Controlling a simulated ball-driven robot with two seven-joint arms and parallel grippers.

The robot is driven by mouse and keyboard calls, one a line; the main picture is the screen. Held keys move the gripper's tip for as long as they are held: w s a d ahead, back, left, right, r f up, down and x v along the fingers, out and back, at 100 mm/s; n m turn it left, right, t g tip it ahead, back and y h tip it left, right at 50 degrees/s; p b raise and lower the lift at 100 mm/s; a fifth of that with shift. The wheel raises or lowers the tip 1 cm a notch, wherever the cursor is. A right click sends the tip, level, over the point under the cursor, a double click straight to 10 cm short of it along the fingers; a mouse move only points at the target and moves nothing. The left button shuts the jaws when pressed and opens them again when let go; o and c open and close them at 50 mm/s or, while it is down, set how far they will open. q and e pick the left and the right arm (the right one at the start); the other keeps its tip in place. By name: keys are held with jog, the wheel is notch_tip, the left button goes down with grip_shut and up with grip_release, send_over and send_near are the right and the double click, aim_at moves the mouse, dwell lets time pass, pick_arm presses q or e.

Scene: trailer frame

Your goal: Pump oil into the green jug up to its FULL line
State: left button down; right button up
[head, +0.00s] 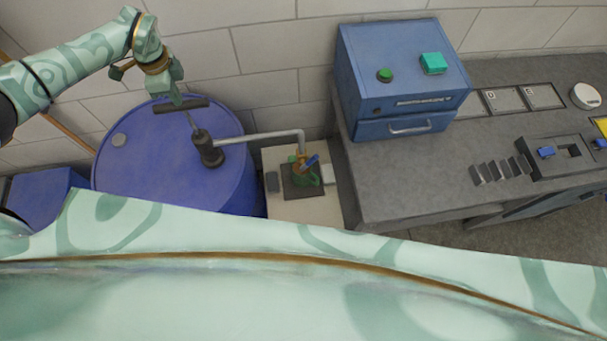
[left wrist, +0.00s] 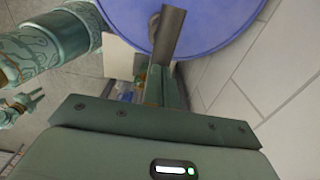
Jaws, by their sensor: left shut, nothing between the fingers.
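The green jug (head: 305,180) stands on a dark pad on a pale stand, under the grey spout (head: 262,136). Its FULL line and oil level are too small to read. The dark pump (head: 208,150) stands on the blue drum (head: 150,165), with a T-shaped handle (head: 182,104). My left gripper (head: 177,97) is shut and empty, pointing down at the handle bar; I cannot tell whether it touches. In the left wrist view the bar (left wrist: 168,32) lies just beyond the fingertips. A small pronged mint part (left wrist: 22,104) there may be my right gripper; its jaws are unclear.
A blue cabinet (head: 400,80) with a green button and a drawer handle stands on the grey bench (head: 405,180) at right. An orange and blue item (head: 311,160) shows at the jug's top. A tiled wall (head: 270,50) is close behind the drum. My own body fills the front.

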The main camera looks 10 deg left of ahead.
pick_arm(q)
jog(key=shift+f+b, duration=0.5)
jog(key=shift+f, duration=0.4)
jog(key=shift+r, duration=0.1)
notch_tip(320, 180, up, 4)
jog(key=p, duration=0.3)
jog(key=shift+r, duration=0.35)
dwell(0.4)
jog(key=shift+r, duration=2.5)
